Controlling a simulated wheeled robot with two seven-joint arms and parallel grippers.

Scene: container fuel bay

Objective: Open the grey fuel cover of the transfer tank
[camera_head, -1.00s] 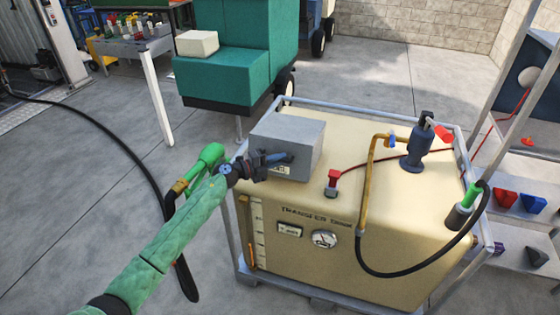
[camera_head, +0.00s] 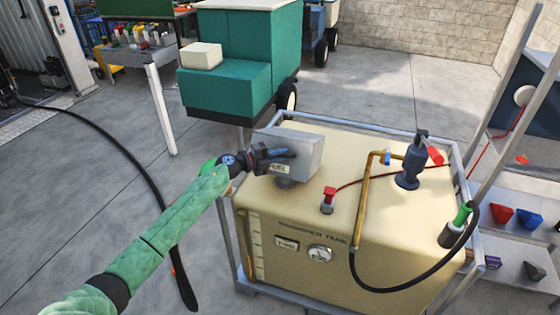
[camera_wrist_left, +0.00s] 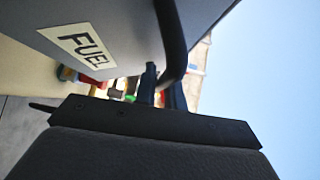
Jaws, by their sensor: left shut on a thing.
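The grey fuel cover (camera_head: 304,150) is a box-shaped lid with a FUEL label at the left end of the tan transfer tank's top (camera_head: 370,160). It is tilted up, its front edge raised off the tank. A short grey neck (camera_head: 286,183) shows beneath it. My left gripper (camera_head: 283,154) is shut on the dark handle at the cover's front. The left wrist view shows the cover's grey face (camera_wrist_left: 120,25) with its label and the dark curved handle (camera_wrist_left: 172,45) close up; the fingertips' grip is partly hidden there. My right gripper is not in view.
A blue hand pump (camera_head: 410,165), a brass pipe (camera_head: 367,205) and a red clamp (camera_head: 328,200) sit on the tank. A metal frame (camera_head: 232,240) surrounds it. A green machine (camera_head: 225,90) stands behind. A black hose (camera_head: 150,180) crosses the floor at left.

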